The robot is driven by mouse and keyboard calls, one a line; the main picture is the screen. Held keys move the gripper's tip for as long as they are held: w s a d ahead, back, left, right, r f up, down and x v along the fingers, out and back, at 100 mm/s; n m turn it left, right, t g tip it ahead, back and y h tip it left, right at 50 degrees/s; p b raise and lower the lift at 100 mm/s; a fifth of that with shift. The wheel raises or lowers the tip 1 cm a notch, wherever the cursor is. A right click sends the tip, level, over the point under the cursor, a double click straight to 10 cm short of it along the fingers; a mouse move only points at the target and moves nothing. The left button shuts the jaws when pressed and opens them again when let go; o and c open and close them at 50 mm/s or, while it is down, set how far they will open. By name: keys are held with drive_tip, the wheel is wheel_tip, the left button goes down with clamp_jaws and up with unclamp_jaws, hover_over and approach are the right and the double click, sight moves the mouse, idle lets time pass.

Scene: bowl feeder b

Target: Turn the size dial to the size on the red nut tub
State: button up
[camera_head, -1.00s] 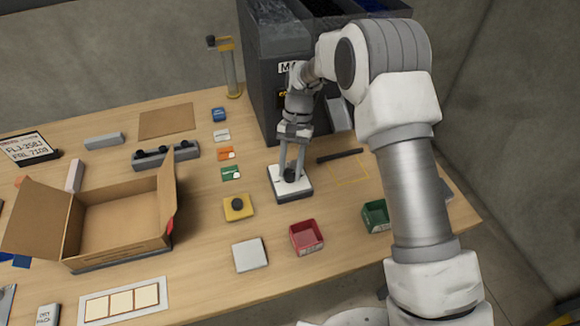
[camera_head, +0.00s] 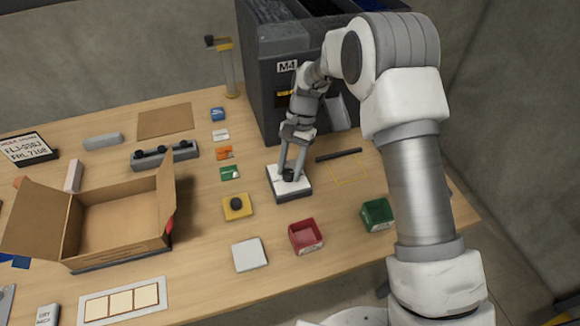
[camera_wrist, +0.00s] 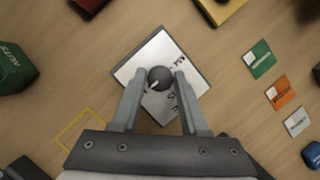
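The size dial is a black round knob (camera_wrist: 160,78) with a white pointer mark, on a white square plate (camera_wrist: 146,55) with dark markings too small to read. In the head view the dial's plate (camera_head: 299,192) lies on the table in front of the dark machine. My gripper (camera_wrist: 159,76) points down over it, one finger on each side of the knob. I cannot tell whether both fingers press on it. The pointer is toward the lower left in the wrist view. The red nut tub (camera_head: 306,237) stands nearer the table's front edge; its label is unreadable.
A green tub (camera_head: 377,215) stands right of the red one. The dark machine (camera_head: 265,85) with an M4 sign stands behind. An open carton (camera_head: 118,215) is at left.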

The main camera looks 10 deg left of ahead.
drive_tip(key=o, duration=0.3)
drive_tip(key=shift+o, duration=0.2)
drive_tip(key=p+v, duration=0.1)
drive_tip(key=v, duration=1.6)
drive_tip(key=shift+r, duration=0.2)
